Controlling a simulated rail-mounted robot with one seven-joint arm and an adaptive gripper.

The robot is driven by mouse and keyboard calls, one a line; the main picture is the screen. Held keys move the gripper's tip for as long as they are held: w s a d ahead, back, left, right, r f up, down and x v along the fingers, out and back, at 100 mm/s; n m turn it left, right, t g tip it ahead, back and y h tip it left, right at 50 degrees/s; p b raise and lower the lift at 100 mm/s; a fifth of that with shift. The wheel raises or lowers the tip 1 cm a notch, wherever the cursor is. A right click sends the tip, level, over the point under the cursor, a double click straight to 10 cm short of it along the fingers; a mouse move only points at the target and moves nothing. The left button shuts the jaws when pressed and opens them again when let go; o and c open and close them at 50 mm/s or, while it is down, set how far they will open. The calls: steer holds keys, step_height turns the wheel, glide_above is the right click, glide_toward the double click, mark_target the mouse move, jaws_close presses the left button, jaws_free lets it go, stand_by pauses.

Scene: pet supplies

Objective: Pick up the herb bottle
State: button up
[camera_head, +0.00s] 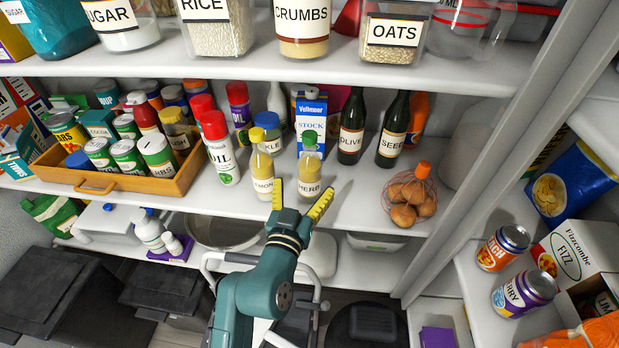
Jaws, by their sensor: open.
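The herb bottle (309,176) stands upright near the front of the middle shelf. It is yellow with a green cap and a white label reading "HERB". My gripper (299,201) is open just in front of it, with its two yellow-tipped fingers pointing toward the shelf. The left finger overlaps the lemon bottle's right edge in the picture, and the right finger is just right of the herb bottle's base. Whether the fingers reach around the bottle I cannot tell. The herb bottle's lowest part is close to the fingers.
The lemon bottle (262,171) stands close on the left. A blue stock carton (311,117) is behind. Two dark bottles, olive (351,132) and seed (392,137), stand to the right. A wooden tray (182,187) of cans lies left. The upper shelf (290,70) hangs above.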

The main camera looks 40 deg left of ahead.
mark_target(309, 135)
steer(key=x, duration=0.1)
steer(key=b+x, duration=0.1)
steer(key=x, duration=0.3)
steer(key=shift+w+a+r, duration=0.2)
steer(key=shift+r, duration=0.2)
steer(key=c, duration=1.4)
steer(key=shift+o, duration=0.2)
step_height(309, 135, up, 10)
steer(key=p, duration=0.3)
steer(key=shift+r, duration=0.15)
